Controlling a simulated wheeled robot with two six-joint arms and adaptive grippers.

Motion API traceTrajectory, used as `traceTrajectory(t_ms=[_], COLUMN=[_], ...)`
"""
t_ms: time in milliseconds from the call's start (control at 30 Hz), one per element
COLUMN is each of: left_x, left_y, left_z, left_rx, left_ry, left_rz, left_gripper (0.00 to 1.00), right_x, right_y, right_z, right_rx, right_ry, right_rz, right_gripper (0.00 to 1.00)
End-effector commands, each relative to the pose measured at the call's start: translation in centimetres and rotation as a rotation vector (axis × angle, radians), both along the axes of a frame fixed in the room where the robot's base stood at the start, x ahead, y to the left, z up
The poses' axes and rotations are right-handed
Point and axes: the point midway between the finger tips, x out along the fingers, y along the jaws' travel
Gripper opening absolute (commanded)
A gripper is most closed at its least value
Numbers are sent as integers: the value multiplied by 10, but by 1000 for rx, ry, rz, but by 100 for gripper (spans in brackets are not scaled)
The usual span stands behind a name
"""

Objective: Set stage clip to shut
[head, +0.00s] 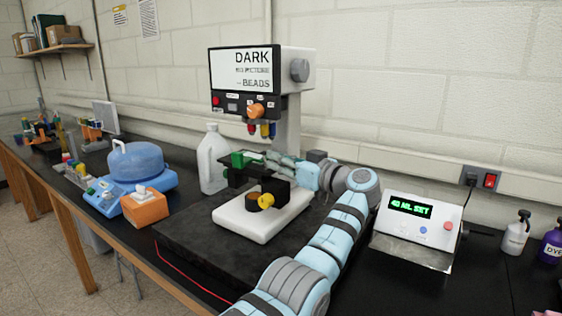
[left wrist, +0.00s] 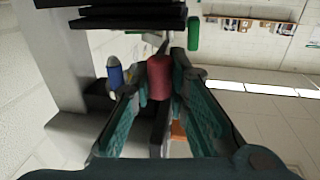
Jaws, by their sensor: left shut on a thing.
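The microscope (head: 292,115) stands on a pale base (head: 262,222), with red, blue and yellow objectives under its head. Its dark stage (head: 234,178) carries a green piece (head: 240,160). My left gripper (head: 272,157) reaches in from the right at stage height, below the objectives. It is shut on what seems to be the stage clip, mostly hidden by the fingers. In the left wrist view a red cylinder (left wrist: 158,80) shows between the fingers, and a blue one (left wrist: 115,76) is beside them. The clip's exact position cannot be told. My right gripper is not in view.
A control box (head: 418,226) reading "40 ML SET" stands right of my arm. A white jug (head: 212,160) stands behind the stage's left side. A blue device (head: 138,168) and an orange box (head: 145,208) are at left. The dark mat's front is clear.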

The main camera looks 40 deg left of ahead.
Motion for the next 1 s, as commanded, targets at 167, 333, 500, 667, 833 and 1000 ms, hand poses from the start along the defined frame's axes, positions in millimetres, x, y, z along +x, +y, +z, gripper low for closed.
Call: traceTrajectory(t_ms=[167, 333, 500, 667, 833, 1000], left_x=[0, 0, 0, -4, -12, -17], left_y=[0, 0, -4, -34, -82, -112], left_z=[0, 0, 0, -1, -1, 0], left_rx=[0, 0, -1, -2, -2, -1], left_ry=[0, 1, 1, 1, 2, 1], left_rz=[-1, -1, -2, -5, -5, -2], left_gripper=[36, 36, 36, 36, 36, 36], right_x=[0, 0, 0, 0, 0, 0], right_y=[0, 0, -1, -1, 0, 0], right_z=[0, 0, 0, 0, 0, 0], right_rx=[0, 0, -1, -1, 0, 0], right_ry=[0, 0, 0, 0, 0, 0], right_rz=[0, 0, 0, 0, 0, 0], right_gripper=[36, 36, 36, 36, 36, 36])
